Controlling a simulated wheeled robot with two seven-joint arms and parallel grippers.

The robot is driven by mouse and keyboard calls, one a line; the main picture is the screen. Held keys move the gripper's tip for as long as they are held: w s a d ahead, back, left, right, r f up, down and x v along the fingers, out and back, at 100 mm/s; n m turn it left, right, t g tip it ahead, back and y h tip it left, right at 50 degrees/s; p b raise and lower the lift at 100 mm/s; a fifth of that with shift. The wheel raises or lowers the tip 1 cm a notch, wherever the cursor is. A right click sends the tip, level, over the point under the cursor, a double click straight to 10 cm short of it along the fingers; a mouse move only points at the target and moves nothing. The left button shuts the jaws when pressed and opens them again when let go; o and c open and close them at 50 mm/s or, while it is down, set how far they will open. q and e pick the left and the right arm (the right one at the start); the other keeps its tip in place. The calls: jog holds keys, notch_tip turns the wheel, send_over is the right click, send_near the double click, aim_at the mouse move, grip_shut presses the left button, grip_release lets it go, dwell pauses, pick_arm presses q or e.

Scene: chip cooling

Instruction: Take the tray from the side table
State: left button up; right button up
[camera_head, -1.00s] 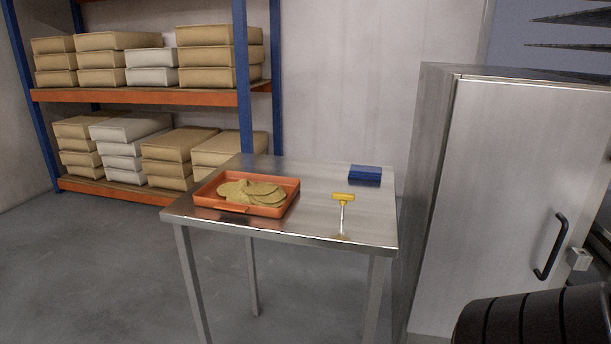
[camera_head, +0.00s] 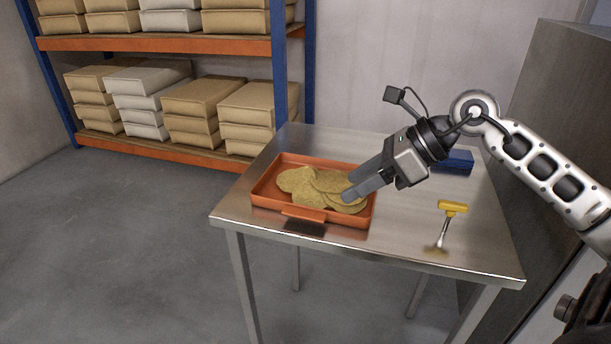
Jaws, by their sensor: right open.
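An orange tray (camera_head: 277,199) with several round yellow chips (camera_head: 313,184) in it lies on the left part of the steel side table (camera_head: 405,245). My right gripper (camera_head: 347,197) comes in from the right and is open, its fingers pointing left and down over the tray's right end. The fingers hide part of the tray's right rim and some chips. I cannot tell whether they touch the tray. My left gripper is not in view.
A yellow-handled scraper (camera_head: 450,209) lies on the table right of the tray. A blue block (camera_head: 457,162) is behind my right arm. A shelf with boxes (camera_head: 190,105) stands behind left; a steel cabinet (camera_head: 560,110) stands right. The floor at left is clear.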

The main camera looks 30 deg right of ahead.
jog(key=d+r+h, duration=0.1)
jog(key=d, duration=0.1)
jog(key=h+p, duration=0.1)
jog(key=p, duration=0.1)
send_near(305, 212)
jog(key=shift+w+a+f+n, duration=0.3)
jog(key=shift+w+a+f, duration=0.15)
jog(key=shift+a+f, duration=0.15)
jog(key=shift+w+a+f, duration=0.1)
jog(key=shift+w+f, duration=0.1)
jog(key=shift+f, duration=0.15)
jog(key=shift+w+a+f, duration=0.25)
jog(key=shift+w+f, duration=0.1)
jog(key=shift+f, duration=0.05)
jog(key=p+x, duration=0.1)
jog(key=x, duration=0.2)
jog(key=shift+w+f, duration=0.25)
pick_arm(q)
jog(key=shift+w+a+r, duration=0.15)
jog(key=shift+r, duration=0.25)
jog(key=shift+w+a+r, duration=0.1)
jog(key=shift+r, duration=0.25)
pick_arm(e)
jog(key=shift+w+a+f, duration=0.15)
jog(key=shift+f, duration=0.2)
